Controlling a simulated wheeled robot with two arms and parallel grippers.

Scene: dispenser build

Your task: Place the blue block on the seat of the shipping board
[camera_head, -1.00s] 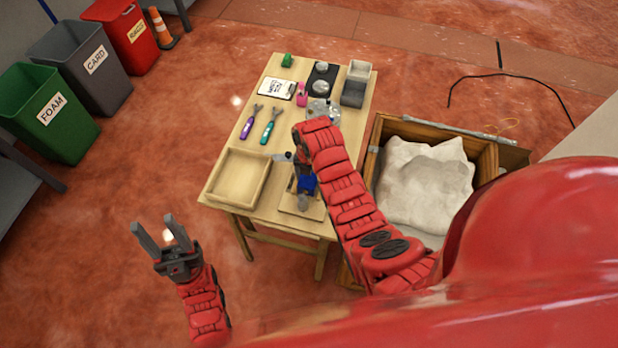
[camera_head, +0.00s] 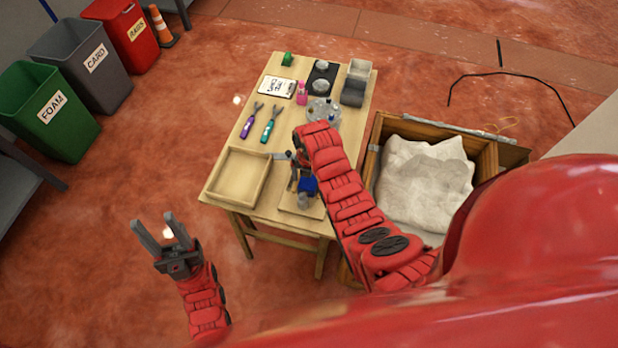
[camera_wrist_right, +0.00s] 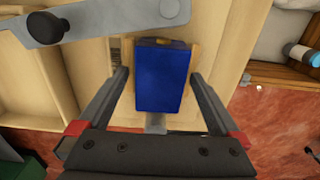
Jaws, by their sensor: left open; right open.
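The blue block (camera_wrist_right: 162,78) fills the middle of the right wrist view, between the open fingers of my right gripper (camera_wrist_right: 160,75), with a gap on each side. In the head view the blue block (camera_head: 309,186) shows at the shipping board (camera_head: 287,203), a light wooden board at the table's near edge. Wood of the board shows around the block's far end in the wrist view; whether the block touches the seat cannot be told. The right arm partly covers this spot in the head view. My left gripper (camera_head: 160,236) is open and empty, out over the floor left of the table.
A wooden tray (camera_head: 263,186) lies left of the board. A grey metal arm (camera_wrist_right: 115,18) crosses the wrist view's top left. Two pliers-like tools (camera_head: 271,125), a pink bottle (camera_head: 302,93) and grey bins (camera_head: 354,92) stand farther back. A wooden crate (camera_head: 488,158) is at the right.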

